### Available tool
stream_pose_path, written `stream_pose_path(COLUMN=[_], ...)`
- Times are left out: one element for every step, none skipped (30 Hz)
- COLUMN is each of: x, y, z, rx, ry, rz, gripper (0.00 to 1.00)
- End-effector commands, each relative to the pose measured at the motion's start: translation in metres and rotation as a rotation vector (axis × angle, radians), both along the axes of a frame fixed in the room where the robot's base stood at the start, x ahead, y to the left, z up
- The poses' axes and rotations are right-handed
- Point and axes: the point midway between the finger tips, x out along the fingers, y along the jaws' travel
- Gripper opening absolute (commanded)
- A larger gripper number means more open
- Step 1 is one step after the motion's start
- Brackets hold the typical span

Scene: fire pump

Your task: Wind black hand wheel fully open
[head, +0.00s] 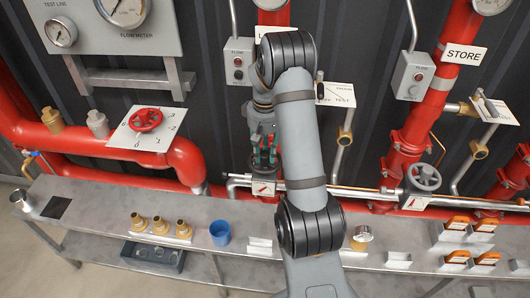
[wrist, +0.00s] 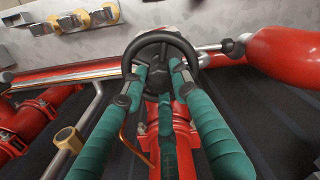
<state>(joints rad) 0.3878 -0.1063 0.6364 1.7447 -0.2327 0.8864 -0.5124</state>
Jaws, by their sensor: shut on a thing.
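The black hand wheel (wrist: 166,37) fills the upper middle of the wrist view, its rim a dark ring around a hub and spokes. My gripper (wrist: 157,84) has its green-padded fingers at the wheel, the dark fingertips closed on its near part. The far rim is clear of the fingers. In the head view my gripper (head: 264,150) points down in front of the lower pipework, left of my grey arm. The wheel cannot be made out there behind the fingers. A small white tag (head: 263,188) with a red mark sits just below.
A red hand wheel (head: 146,120) is on a white plate at left. A grey hand wheel (head: 424,177) is on the right pipe. The steel bench (head: 90,225) below holds brass fittings (head: 160,226), a blue cup (head: 220,233) and orange-topped items (head: 457,223). Red pipes crowd both sides.

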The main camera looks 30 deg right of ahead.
Motion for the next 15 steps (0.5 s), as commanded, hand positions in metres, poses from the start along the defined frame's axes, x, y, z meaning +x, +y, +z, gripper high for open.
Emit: stream_pose_path(x=[0.0001, 0.0001, 0.0, 0.0, 0.0, 0.0, -0.0002, -0.0004, -0.0007, -0.0007, -0.0006, -0.0005, -0.0005, -0.0006, -0.0006], y=[-0.0008, -0.0008, -0.0008, -0.0009, -0.0008, -0.0008, -0.001, -0.0011, -0.0012, -0.0011, -0.0013, -0.0012, -0.001, -0.001, -0.0013], z=[0.0, 0.0, 0.0002, 0.0005, 0.001, 0.0017, 0.0022, 0.0026, 0.0029, 0.0031, 0.0032, 0.0032, 0.003, 0.0027, 0.0022], rx=[-0.001, -0.001, -0.001, -0.001, -0.001, -0.001, -0.001, -0.001, -0.001, -0.001, -0.001, -0.001, -0.001, -0.001, -0.001], ry=[-0.001, -0.001, -0.001, 0.0, 0.0, 0.0, 0.0, 0.001, 0.002, 0.002, 0.001, 0.001, 0.002, 0.002, 0.001], rz=[0.0, 0.0, 0.005, 0.017, 0.037, 0.081, 0.125, 0.176, 0.253, 0.314, 0.373, 0.446, 0.498, 0.543, 0.596], gripper=[0.0, 0.0, 0.0, 0.0, 0.0, 0.0, 0.0, 0.0, 0.0, 0.0, 0.0, 0.0, 0.0, 0.0, 0.0])
